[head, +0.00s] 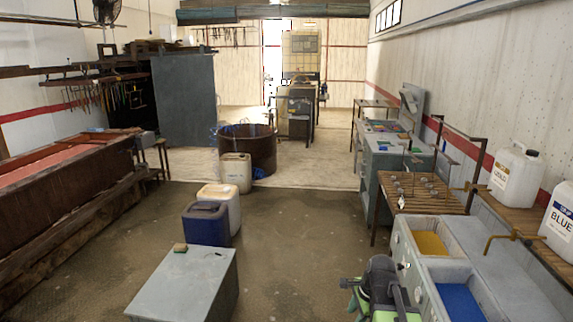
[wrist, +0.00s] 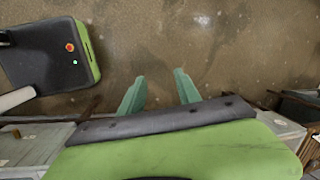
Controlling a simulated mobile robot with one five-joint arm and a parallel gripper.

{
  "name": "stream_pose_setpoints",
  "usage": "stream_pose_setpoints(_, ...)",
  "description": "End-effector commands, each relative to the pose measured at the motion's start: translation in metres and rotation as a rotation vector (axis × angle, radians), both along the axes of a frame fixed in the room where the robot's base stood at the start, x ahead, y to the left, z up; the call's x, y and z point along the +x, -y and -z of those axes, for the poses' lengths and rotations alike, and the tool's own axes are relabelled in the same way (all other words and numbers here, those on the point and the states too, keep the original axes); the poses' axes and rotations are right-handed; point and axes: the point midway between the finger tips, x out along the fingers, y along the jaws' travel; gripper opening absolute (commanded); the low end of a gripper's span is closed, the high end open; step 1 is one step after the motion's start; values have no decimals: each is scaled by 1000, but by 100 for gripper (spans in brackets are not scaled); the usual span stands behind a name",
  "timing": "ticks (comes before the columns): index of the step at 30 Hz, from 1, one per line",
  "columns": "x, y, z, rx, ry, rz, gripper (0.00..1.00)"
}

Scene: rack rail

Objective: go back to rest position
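My gripper (wrist: 160,82) points at the wet brown floor in the wrist view. Its two teal fingers are spread apart with nothing between them. In the head view my gripper (head: 352,291) is at the bottom, right of the middle, beside my dark arm links. It is small there and partly hidden by the arm. It is left of the grey sink unit (head: 403,262) and looks clear of it. No held object shows in either view.
Jugs (head: 513,176) sit on a shelf at right. The floor (head: 290,240) in the middle is clear.

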Motion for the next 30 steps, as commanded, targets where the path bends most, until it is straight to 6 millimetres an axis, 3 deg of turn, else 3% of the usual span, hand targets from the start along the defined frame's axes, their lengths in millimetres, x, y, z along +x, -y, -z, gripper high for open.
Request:
stream_pose_setpoints(1,-6,-31,8,-27,-5,-126,40)
stream_pose_setpoints(3,-16,-67,14,-68,-14,-315,40)
stream_pose_setpoints(7,-40,-108,22,-151,-32,-678,40)
stream_pose_setpoints(12,-64,-100,22,-225,-63,-1047,40)
stream_pose_setpoints(18,-76,-92,22,-258,-80,-1390,40)
stream_pose_setpoints(22,-77,-92,22,-260,-73,-1479,40)
stream_pose_setpoints(30,-77,-92,22,-260,-70,-1484,40)
